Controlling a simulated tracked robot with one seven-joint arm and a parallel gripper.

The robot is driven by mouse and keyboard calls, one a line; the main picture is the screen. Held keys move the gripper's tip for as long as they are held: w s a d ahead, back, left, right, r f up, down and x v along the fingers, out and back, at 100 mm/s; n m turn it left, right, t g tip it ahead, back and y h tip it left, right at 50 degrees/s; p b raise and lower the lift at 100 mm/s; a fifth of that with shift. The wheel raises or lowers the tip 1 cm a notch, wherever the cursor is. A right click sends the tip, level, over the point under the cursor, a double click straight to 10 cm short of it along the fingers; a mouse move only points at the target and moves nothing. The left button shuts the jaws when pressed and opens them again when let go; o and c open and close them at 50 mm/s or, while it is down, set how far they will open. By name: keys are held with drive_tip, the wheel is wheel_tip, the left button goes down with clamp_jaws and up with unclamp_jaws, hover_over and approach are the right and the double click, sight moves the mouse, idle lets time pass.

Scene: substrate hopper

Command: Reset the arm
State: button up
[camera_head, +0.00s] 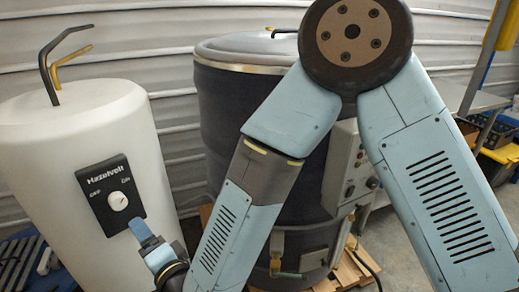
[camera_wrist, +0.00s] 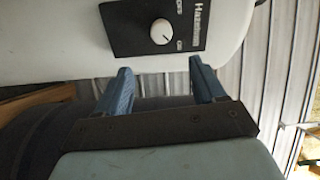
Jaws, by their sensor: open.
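My gripper (camera_head: 146,236) is at the lower left of the head view, just below and right of a black control panel (camera_head: 97,193). Only part of its blue fingers shows there. In the wrist view my gripper (camera_wrist: 161,84) has its two blue fingers wide apart, with nothing between them. My arm bends up high across the middle and right of the head view. The panel has a white knob (camera_head: 118,201), OFF and ON labels and the name Hazelvelt. The knob also shows in the wrist view (camera_wrist: 162,32), beyond the fingers. I cannot tell its exact setting.
The panel sits on a white tapered vessel (camera_head: 65,165) with bent black and yellow rods on top. A large dark lidded drum (camera_head: 225,110) stands behind my arm, with a grey control box (camera_head: 343,170). A wooden pallet (camera_head: 352,272) is under it. Corrugated wall stands behind.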

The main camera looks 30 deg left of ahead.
drive_tip(key=w+d+r+n+t+h, duration=0.1)
drive_tip(key=w+d+r+n+h, duration=0.15)
drive_tip(key=w, duration=0.75)
drive_tip(key=w+d+r+n+h, duration=0.15)
drive_tip(key=w+d+r, duration=0.25)
drive_tip(key=w, duration=0.6)
drive_tip(key=w+d+r+t+h, duration=0.1)
drive_tip(key=w+d+r+h, duration=0.15)
drive_tip(key=w+d, duration=0.5)
drive_tip(key=w+d+r+t+h, duration=0.1)
drive_tip(key=w+d+r+h, duration=0.3)
drive_tip(key=d, duration=0.7)
drive_tip(key=d+r+h, duration=0.2)
drive_tip(key=d, duration=0.9)
drive_tip(key=d+r+h, duration=0.2)
drive_tip(key=d+r, duration=0.1)
drive_tip(key=d, duration=0.8)
drive_tip(key=s+d+r+g+h, duration=0.1)
drive_tip(key=s+d, duration=0.5)
drive_tip(key=d, duration=0.2)
drive_tip(key=s+d+m+g+h, duration=0.1)
drive_tip(key=s+d+g, duration=0.1)
drive_tip(key=s+d, duration=0.4)
drive_tip(key=shift+d+r+m+h, duration=0.3)
drive_tip(key=shift+d+r+h, duration=0.1)
drive_tip(key=shift+d, duration=0.85)
